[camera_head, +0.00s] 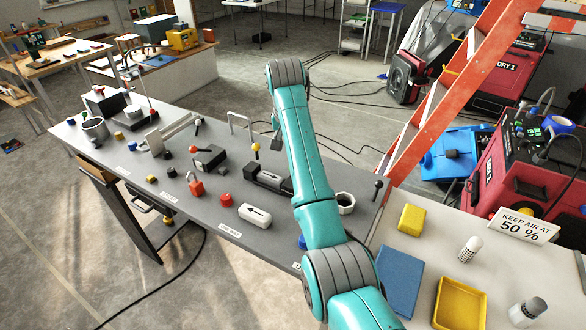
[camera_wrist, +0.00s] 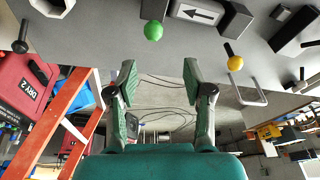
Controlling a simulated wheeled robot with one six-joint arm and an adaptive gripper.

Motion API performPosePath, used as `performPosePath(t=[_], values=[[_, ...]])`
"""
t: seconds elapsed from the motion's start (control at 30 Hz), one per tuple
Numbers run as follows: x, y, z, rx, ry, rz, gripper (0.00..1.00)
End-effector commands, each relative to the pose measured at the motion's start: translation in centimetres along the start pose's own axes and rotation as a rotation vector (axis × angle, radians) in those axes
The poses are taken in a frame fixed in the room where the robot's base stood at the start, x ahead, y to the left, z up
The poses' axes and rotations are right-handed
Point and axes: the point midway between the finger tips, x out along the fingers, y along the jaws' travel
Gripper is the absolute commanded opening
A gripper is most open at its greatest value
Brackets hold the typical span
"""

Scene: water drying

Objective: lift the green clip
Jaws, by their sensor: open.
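I cannot make out a green clip for certain in either view.
The grey bench (camera_head: 130,170) holds several fixtures, including a red block (camera_head: 196,191) and a white handle (camera_head: 254,214). A yellow-knobbed lever (camera_wrist: 235,63) stands near the green knob. An orange ladder (camera_head: 440,100) leans beyond the bench. A blue mat (camera_head: 400,281) lies at lower right.

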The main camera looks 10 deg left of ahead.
Motion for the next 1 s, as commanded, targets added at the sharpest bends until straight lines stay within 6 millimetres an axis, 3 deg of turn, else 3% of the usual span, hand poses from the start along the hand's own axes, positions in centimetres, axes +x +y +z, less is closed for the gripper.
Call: performPosePath(t=[0.2,0.43,1.0], values=[[-1.2,0.2,2.6,-0.014,0.106,0.038,0.51],[-1.0,0.4,3.2,-0.013,0.132,0.05,0.51],[7.6,0.8,2.0,-0.013,0.129,0.049,0.51]])
